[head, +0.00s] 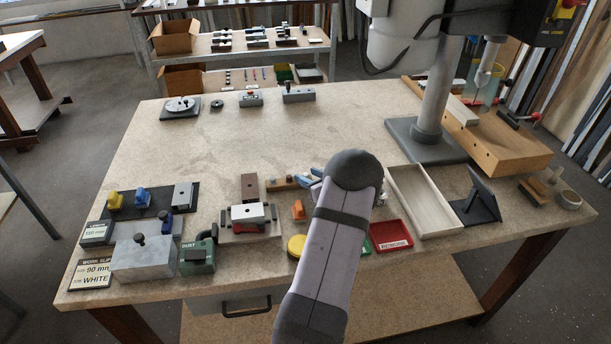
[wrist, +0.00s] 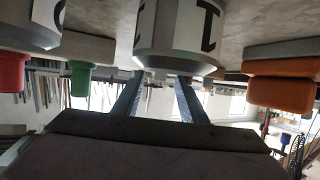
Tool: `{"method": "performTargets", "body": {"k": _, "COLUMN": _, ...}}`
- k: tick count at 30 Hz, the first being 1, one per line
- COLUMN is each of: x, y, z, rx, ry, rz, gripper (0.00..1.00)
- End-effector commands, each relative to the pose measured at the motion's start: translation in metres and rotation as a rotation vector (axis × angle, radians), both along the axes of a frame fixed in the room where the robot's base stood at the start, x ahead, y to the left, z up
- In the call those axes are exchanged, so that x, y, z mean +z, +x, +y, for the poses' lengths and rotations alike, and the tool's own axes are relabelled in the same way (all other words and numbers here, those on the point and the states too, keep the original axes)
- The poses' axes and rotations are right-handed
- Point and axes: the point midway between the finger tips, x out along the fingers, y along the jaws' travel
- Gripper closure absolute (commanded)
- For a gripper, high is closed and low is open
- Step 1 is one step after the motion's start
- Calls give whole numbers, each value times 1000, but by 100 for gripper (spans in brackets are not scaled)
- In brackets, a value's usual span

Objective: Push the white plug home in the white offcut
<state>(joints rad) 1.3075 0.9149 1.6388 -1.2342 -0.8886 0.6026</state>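A white block with a dark spot on top (head: 248,213), which looks like the white offcut, sits in a dark-and-red holder on a flat base at the front left of the table. I cannot pick out the white plug for certain in either view. My gripper (wrist: 158,77) shows in the wrist view with its two dark blue-grey fingers apart and nothing visible between them. A white, round, black-lettered thing (wrist: 180,30) is just past the fingertips; I cannot tell whether they touch it. In the head view my arm hides most of the gripper, right of the white block.
A grey block (head: 143,257), a green box (head: 197,256) and a work slip reading 90 mm, WHITE (head: 91,273) stand at the front left. A yellow disc (head: 296,246), a red tray (head: 391,235) and a long open tray (head: 424,200) lie near my arm. The table's middle is clear.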

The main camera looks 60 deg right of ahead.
Motion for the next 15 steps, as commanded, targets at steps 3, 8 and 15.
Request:
{"method": "performTargets", "body": {"k": 3, "x": -1, "y": 3, "z": -1, "rx": 0, "ry": 0, "rz": 0, "gripper": 62}}
{"method": "performTargets", "body": {"k": 8, "x": -2, "y": 3, "z": -1, "rx": -1, "ry": 0, "rz": 0, "gripper": 62}}
{"method": "performTargets", "body": {"k": 15, "x": -1, "y": 3, "z": -1, "rx": -1, "ry": 0, "rz": 0, "gripper": 100}}
